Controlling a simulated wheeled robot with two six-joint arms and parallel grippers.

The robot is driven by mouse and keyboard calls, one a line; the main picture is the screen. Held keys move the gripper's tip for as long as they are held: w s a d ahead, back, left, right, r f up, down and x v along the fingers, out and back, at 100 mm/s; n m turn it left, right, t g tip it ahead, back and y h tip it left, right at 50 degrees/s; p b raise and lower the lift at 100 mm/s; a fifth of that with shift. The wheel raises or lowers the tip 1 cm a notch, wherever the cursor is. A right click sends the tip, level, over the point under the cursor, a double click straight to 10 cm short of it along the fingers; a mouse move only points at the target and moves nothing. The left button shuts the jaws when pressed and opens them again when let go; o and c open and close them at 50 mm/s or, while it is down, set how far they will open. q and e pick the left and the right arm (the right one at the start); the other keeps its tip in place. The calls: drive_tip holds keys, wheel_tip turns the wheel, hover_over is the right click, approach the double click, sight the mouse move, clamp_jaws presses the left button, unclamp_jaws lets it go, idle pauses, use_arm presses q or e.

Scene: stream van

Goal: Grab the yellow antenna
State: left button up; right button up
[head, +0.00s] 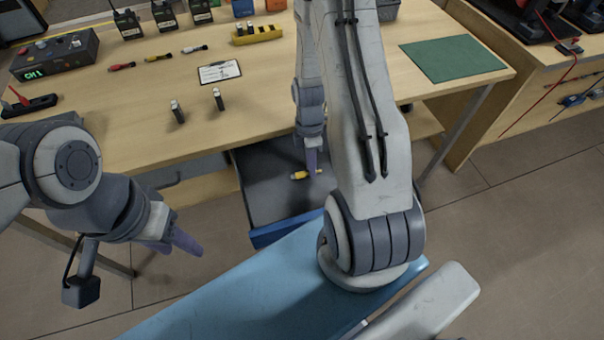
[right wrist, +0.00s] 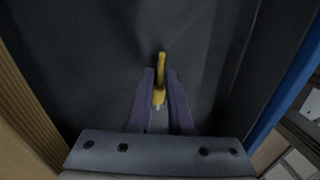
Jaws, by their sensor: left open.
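The yellow antenna (head: 299,175) lies in the open drawer (head: 262,180) under the table. In the right wrist view the yellow antenna (right wrist: 161,72) has its thicker end between the purple fingers of my right gripper (right wrist: 160,88). The fingers are very close on both sides; I cannot tell whether they press on it. In the head view my right gripper (head: 312,160) points down into the drawer, its upper part partly hidden by my arm. My left gripper (head: 172,238) is open and empty, out in front of the table at the left, away from the antenna.
The wooden table (head: 340,105) carries radios (head: 127,22), a control box (head: 55,55), a clipboard (head: 219,72), a yellow holder (head: 257,34) and a green mat (head: 453,58). Two small dark cylinders (head: 177,111) stand near its front. The drawer's blue front (head: 285,228) rises close to my right gripper.

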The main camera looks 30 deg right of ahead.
drive_tip(key=shift+f, duration=0.25)
clamp_jaws()
idle(0.3)
